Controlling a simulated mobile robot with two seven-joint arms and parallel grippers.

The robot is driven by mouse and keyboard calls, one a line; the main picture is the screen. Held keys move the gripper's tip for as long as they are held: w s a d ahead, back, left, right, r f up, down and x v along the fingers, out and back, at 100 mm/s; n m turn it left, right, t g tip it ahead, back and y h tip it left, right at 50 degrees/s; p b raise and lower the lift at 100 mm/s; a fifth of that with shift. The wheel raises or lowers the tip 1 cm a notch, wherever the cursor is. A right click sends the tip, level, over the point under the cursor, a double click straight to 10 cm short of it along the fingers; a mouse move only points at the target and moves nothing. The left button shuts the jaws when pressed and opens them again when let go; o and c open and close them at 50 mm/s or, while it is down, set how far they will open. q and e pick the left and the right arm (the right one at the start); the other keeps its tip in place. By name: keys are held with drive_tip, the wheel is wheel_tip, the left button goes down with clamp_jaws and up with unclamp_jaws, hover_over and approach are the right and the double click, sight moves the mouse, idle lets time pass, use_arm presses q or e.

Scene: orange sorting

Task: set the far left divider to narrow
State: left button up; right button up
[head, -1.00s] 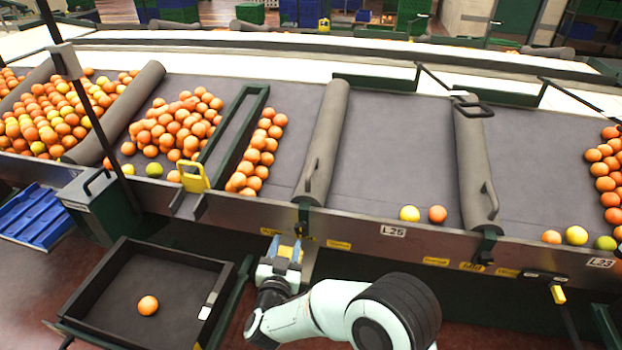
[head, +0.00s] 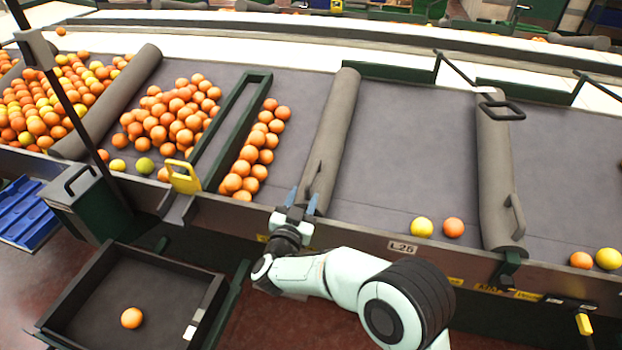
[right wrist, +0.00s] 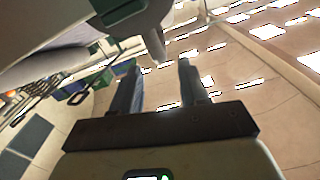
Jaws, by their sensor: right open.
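Grey padded dividers cross the dark belt. The leftmost one (head: 112,100) in the head view slants between the mixed fruit pile and the orange pile. A middle grey divider (head: 336,125) has a handle (head: 315,176) near its front end. A right grey divider (head: 494,165) has a similar handle. My right gripper (head: 302,199) is open, its blue fingers pointing up at the front end of the middle divider, below its handle. In the right wrist view the fingers (right wrist: 157,72) are apart with nothing between them; contact with the divider cannot be told. My left gripper is not in view.
A green frame (head: 232,130) with a yellow handle (head: 184,178) stands among the oranges. A black tray (head: 95,318) with one orange sits below at left, beside a green box (head: 90,205). A dark post (head: 80,115) rises at left. The belt right of the middle divider is mostly clear.

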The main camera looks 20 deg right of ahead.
sight(308, 186)
drive_tip(key=x, duration=0.7)
drive_tip(key=shift+w+d, duration=0.2)
drive_tip(key=shift+w, duration=0.15)
